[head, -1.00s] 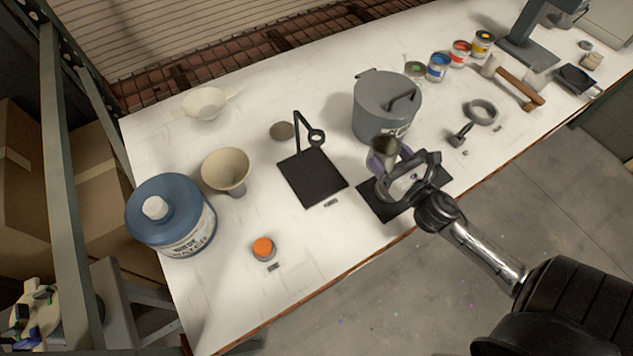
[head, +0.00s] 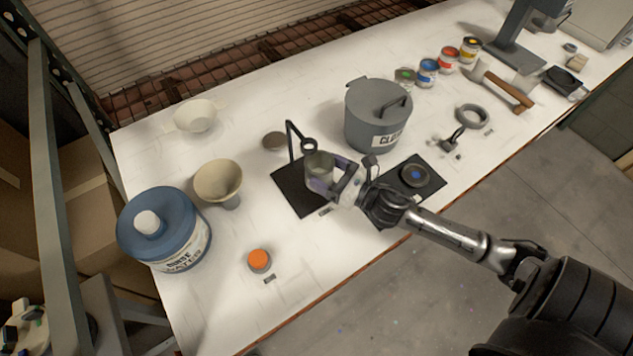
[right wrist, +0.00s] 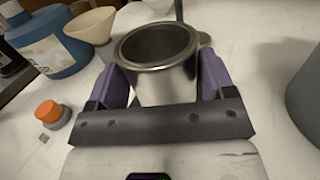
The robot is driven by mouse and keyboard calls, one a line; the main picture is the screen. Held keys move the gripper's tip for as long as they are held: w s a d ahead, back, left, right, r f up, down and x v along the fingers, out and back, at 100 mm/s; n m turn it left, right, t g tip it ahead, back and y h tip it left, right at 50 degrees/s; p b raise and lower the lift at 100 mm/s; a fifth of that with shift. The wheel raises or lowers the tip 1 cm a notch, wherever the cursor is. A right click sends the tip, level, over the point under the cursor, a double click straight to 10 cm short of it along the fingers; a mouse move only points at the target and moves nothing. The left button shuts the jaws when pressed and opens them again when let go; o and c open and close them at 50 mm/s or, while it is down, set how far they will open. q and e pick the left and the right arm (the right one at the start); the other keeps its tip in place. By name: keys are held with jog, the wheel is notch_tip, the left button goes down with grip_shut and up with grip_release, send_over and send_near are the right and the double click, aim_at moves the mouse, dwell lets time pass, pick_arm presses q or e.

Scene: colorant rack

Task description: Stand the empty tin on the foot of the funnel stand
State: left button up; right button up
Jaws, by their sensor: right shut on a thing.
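The empty tin (head: 319,167) is an open silver can, upright between the fingers of my right gripper (head: 322,176). In the right wrist view the tin (right wrist: 158,65) shows its dark open mouth, and the purple finger pads press on its sides. The funnel stand has a flat black square foot (head: 292,190) and a post with a ring (head: 309,144) at its top. The tin is over the right part of the foot, in front of the ring. I cannot tell whether its bottom touches the foot. My left gripper is not in view.
A grey lidded bucket (head: 377,118) stands behind right of the tin. A black mat with a round disc (head: 415,175) lies to the right. A beige funnel (head: 218,180), a blue jug (head: 163,228) and an orange-capped jar (head: 259,261) stand left. The front middle is clear.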

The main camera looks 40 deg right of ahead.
aim_at(319, 171)
jog(key=shift+w+a+f, duration=0.4)
jog(key=shift+w+f, duration=0.05)
jog(key=shift+w, duration=0.1)
jog(key=shift+w+a+f, duration=0.35)
jog(key=shift+w+f, duration=0.05)
jog(key=shift+w, duration=0.15)
jog(key=shift+f+b, duration=0.55)
jog(key=shift+f, duration=1.4)
jog(key=shift+f, duration=0.1)
jog(key=shift+f, duration=0.15)
jog(key=o, duration=1)
jog(key=shift+o, duration=0.2)
